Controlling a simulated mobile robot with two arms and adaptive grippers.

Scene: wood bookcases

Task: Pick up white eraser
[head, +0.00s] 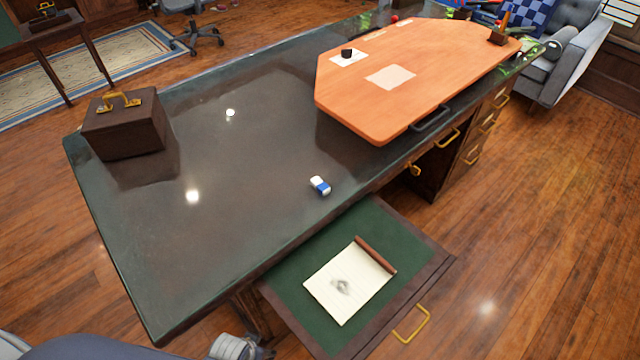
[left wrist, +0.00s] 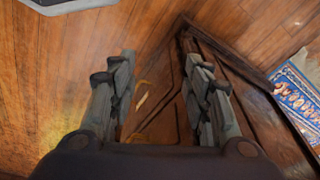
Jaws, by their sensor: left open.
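The white eraser (head: 320,186) has a blue sleeve and lies on the dark glossy desk top (head: 250,150), near its front edge behind the open drawer. My left gripper (left wrist: 160,70) is open and empty in the left wrist view, with its two fingers apart over the wood floor and dark wood panels. The eraser does not show in that view. In the head view, part of my arm shows at the bottom left, well away from the eraser. My right gripper is not in view.
An open drawer (head: 400,240) holds a paper pad (head: 345,285) and a brown roll (head: 376,256). A brown box (head: 125,125) with a gold handle stands at the desk's left. An orange board (head: 440,75) covers the right part. The desk around the eraser is clear.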

